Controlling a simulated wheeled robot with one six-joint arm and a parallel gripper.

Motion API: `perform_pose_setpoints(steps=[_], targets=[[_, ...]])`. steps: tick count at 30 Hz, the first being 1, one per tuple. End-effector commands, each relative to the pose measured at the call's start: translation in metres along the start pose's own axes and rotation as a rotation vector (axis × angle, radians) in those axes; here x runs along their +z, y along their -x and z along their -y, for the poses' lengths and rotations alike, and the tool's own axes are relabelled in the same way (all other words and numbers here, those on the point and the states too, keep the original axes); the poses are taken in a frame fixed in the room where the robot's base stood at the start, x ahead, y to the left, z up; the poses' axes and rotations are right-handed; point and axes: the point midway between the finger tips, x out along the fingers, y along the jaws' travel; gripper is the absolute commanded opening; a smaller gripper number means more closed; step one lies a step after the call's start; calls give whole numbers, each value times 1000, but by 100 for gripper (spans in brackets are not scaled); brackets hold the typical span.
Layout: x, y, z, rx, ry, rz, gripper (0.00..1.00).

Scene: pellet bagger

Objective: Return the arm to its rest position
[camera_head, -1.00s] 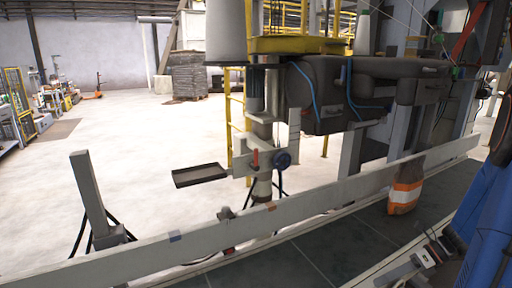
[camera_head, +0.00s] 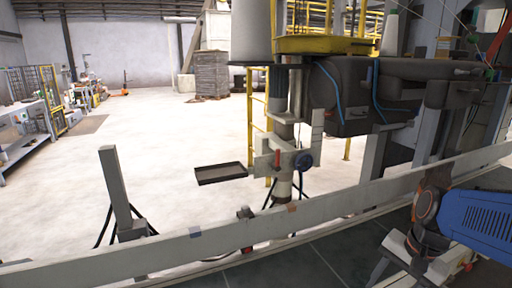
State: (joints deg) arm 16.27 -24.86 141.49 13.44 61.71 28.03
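My blue arm (camera_head: 480,222) is at the right edge, low over the dark conveyor belt. Its grey-white end, with my gripper (camera_head: 398,258), points down and left near the bottom right. The fingers are too small and cluttered to tell whether they are open or shut, and nothing held can be made out.
A long pale rail (camera_head: 225,238) runs along the belt. Beyond it stand a grey post (camera_head: 115,190), a dark tray (camera_head: 220,173) and the bagging machine (camera_head: 365,90). Open floor lies to the left, with a grey stack (camera_head: 212,75) at the back.

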Motion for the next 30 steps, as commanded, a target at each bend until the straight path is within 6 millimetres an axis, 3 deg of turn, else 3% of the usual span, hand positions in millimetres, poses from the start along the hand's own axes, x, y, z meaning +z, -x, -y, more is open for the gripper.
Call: perform_pose_setpoints(steps=[9, 15, 21, 30], targets=[[37, 28, -6, 8, 553, -222, 51], [51, 41, -11, 24, 809, -332, 51], [55, 47, -13, 32, 911, -377, 51], [55, 47, -13, 33, 916, -379, 51]])
